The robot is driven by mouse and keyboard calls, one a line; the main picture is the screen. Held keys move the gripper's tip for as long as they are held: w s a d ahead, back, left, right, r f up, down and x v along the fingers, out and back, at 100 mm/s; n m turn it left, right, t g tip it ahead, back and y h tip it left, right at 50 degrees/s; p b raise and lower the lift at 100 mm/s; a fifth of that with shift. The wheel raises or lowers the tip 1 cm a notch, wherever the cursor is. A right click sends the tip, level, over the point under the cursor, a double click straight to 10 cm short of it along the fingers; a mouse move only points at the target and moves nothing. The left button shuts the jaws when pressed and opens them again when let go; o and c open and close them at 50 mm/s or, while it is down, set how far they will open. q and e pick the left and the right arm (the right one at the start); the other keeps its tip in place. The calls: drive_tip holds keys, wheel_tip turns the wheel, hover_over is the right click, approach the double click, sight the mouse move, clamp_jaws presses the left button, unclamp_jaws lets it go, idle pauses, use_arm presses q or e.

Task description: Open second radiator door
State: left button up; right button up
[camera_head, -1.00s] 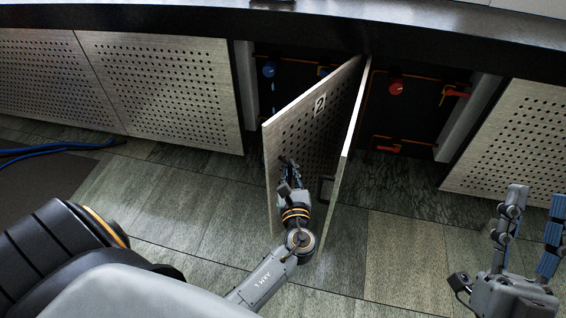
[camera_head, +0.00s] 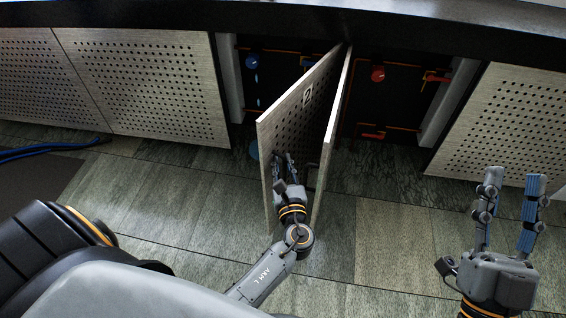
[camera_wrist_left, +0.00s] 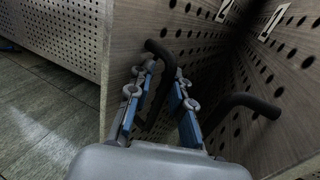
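Door 2 (camera_head: 292,113), a pale perforated panel, stands swung out from the cabinet; its number also shows in the left wrist view (camera_wrist_left: 225,10). Door 1 (camera_wrist_left: 287,52) stands out just to its right, almost edge-on in the head view (camera_head: 329,150). Their numbered faces form a narrow V. My left gripper (camera_head: 285,160) is inside this V, in front of door 2. In the left wrist view its fingers (camera_wrist_left: 160,88) are apart, with door 2's black handle (camera_wrist_left: 158,47) between them; contact is unclear. My right gripper (camera_head: 515,182) is open and empty at the right.
Door 1's black handle (camera_wrist_left: 250,104) juts out right of my left gripper. Open bays show a blue knob (camera_head: 253,61) and a red knob (camera_head: 378,73). A closed panel (camera_head: 505,125) stands right, another (camera_head: 148,85) left. Tiled floor (camera_head: 390,235) in front is clear. Blue hose (camera_head: 45,150) lies left.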

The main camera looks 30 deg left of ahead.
use_arm(q)
drive_tip(key=shift+w+r, duration=0.1)
drive_tip(key=shift+s+d, duration=0.35)
drive_tip(key=v, duration=1.1)
